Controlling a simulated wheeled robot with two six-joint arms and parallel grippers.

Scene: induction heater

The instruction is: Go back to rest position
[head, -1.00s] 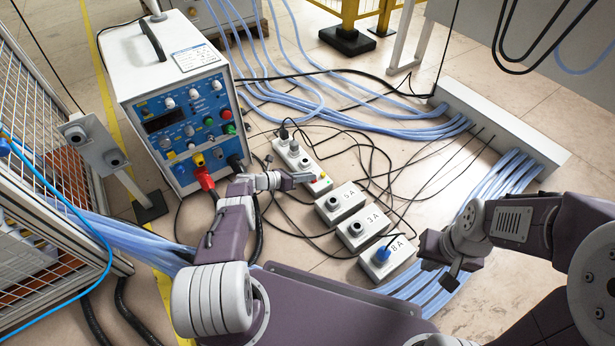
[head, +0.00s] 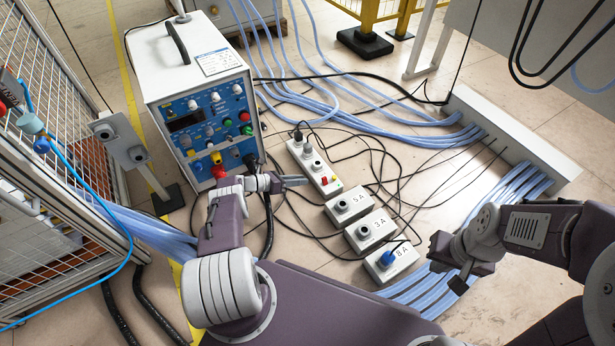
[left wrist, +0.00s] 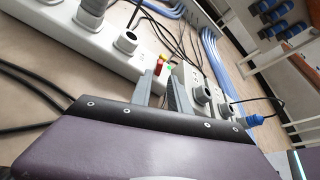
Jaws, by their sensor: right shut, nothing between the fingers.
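My left gripper (head: 298,182) hangs over the floor just left of the near end of the white socket strip (head: 313,165). Its two fingers (left wrist: 165,92) stand a little apart with nothing seen between them. My right gripper (head: 452,282) is at the right, beside the box marked 8A, shut and empty. The induction heater unit (head: 212,115), a white box with a blue panel of knobs and coloured sockets, stands upright behind my left arm.
Boxes marked 5A (head: 350,204), 3A (head: 371,230) and 8A (head: 393,262) stand in a row; a blue plug (head: 387,259) sits in 8A. Black cables and blue hoses (head: 420,135) cover the floor. A mesh cage (head: 62,130) stands left, a grey channel (head: 510,140) right.

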